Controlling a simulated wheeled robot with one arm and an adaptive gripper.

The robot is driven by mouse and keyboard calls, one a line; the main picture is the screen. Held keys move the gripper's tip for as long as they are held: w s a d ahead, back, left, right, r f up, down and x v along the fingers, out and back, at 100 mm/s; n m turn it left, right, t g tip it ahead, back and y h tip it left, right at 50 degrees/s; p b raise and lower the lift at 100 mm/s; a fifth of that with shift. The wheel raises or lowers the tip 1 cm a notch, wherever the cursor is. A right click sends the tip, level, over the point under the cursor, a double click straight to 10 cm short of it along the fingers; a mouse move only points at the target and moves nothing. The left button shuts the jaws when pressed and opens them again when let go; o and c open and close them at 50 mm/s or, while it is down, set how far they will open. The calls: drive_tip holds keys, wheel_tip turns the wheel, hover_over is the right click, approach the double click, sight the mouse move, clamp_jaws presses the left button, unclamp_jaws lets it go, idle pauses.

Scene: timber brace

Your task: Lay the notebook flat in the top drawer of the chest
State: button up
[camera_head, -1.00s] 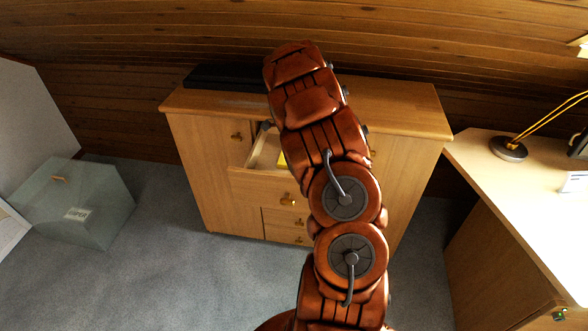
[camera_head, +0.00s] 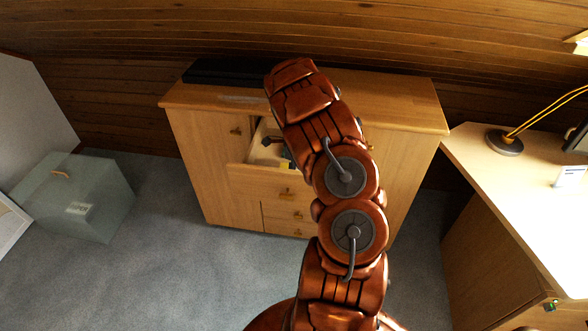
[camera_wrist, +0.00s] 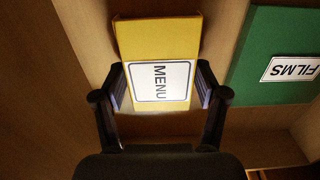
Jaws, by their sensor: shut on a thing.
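The yellow notebook (camera_wrist: 158,38), with a white label reading MENU, is between the two dark fingers of my gripper (camera_wrist: 161,86) in the wrist view. The fingers press on its two side edges. Pale wooden drawer surfaces surround it. The top drawer (camera_head: 262,184) of the chest (camera_head: 213,165) is pulled open in the head view. My gripper reaches down into its opening, mostly hidden behind my arm. I cannot tell whether the notebook touches the drawer floor.
A green item (camera_wrist: 275,55) labelled FILMS lies right of the notebook in the wrist view. A flat black object (camera_head: 222,72) is on the chest top. A desk with a lamp (camera_head: 505,142) stands at the right, a grey-green box (camera_head: 75,195) at the left. Carpet before the chest is clear.

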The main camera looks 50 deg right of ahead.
drive_tip(key=shift+f, duration=0.2)
drive_tip(key=o, duration=1.3)
drive_tip(key=shift+c, duration=0.2)
drive_tip(key=shift+r, duration=0.1)
wheel_tip(320, 180, up, 12)
drive_tip(key=b, duration=0.3)
drive_tip(key=s+a+r+n, duration=0.4)
drive_tip(key=a+r+n, duration=0.35)
drive_tip(key=a, duration=0.45)
drive_tip(key=s+a+r+n, duration=0.4)
drive_tip(key=s+a+n, duration=0.35)
drive_tip(key=a, duration=0.45)
drive_tip(key=s+a+n+g, duration=0.1)
drive_tip(key=s+a+n, duration=0.5)
drive_tip(key=s, duration=0.3)
drive_tip(key=s+a+n, duration=0.7)
drive_tip(key=s+n, duration=0.1)
drive_tip(key=s, duration=0.1)
drive_tip(key=shift+s+a+f+g, duration=0.2)
drive_tip(key=shift+s+f+g, duration=0.15)
drive_tip(key=shift+f+g, duration=0.05)
